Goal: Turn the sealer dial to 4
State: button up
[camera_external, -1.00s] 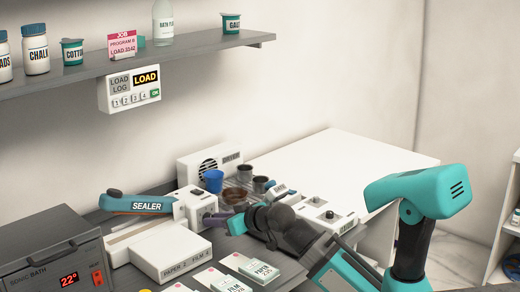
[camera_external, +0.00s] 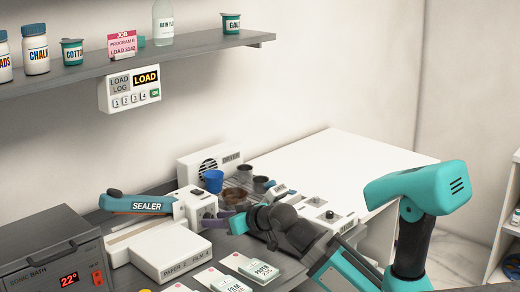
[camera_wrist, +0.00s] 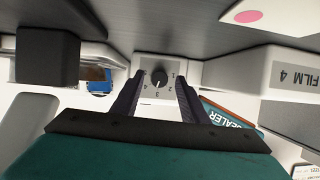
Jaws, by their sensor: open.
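The sealer (camera_external: 139,205) has a teal arm and a white body and stands on the grey bench. The dial's light pointer aims down in that picture, towards the 3 as far as I can tell. My gripper (camera_wrist: 158,92) is open, with one dark finger on each side of the dial. I cannot tell whether either finger touches it. In the external view my gripper (camera_external: 222,222) is at the right end of the sealer, and the dial is hidden there.
A white box labelled PAPER 2 and FILM 4 (camera_external: 168,252) lies just in front of the sealer. A blue cup (camera_external: 213,181) and dark cups stand behind my gripper, before the dryer (camera_external: 195,164). The sonic bath (camera_external: 50,255) is at the left. Packets lie at the front.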

aim_at(229, 242)
jog(key=shift+v, duration=1.2)
jog(key=shift+s+d+f+b, duration=0.1)
jog(key=shift+b, duration=0.2)
jog(key=shift+b+v, duration=0.8)
jog(key=shift+b, duration=0.05)
jog(key=shift+b+v, duration=2.25)
jog(key=shift+v, duration=1.5)
